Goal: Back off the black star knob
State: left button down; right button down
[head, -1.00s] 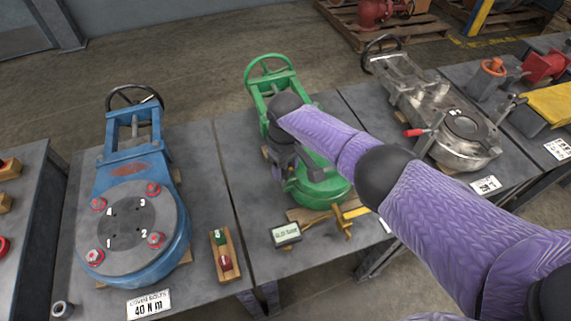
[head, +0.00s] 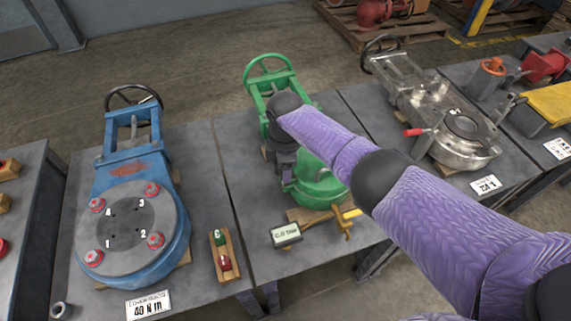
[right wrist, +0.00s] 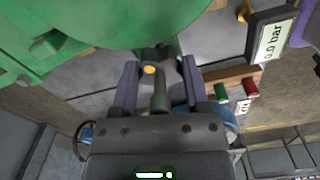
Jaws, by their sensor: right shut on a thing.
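My right gripper (right wrist: 160,88) is shut on the black star knob (right wrist: 170,70), which shows dark between the fingers with a yellow dot on it. The knob is at the side of the green valve (right wrist: 110,15). In the head view the green valve (head: 318,187) stands on the middle table, and my right arm crosses in front of it. There my gripper (head: 286,178) is small and dark against the valve, and the knob cannot be made out. My left gripper is not in view.
A gauge display (head: 286,234) and a yellow-handled fitting (head: 343,222) sit in front of the green valve. A wooden block with green and red buttons (head: 225,257) lies to the left. A blue valve (head: 130,225) and a bare metal valve (head: 455,130) stand on either side.

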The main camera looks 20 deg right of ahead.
jog(key=n, duration=0.4)
jog(key=shift+w+n, duration=0.1)
jog(key=shift+n, duration=0.2)
jog(key=n, duration=0.5)
jog(key=shift+b, duration=0.4)
jog(key=shift+n, duration=1.1)
jog(key=n, duration=0.3)
jog(key=shift+n+b, duration=0.3)
jog(key=shift+b, duration=0.1)
jog(key=n, duration=0.4)
jog(key=shift+a+n+b, duration=0.1)
jog(key=shift+n+b, duration=0.3)
jog(key=shift+n, duration=1)
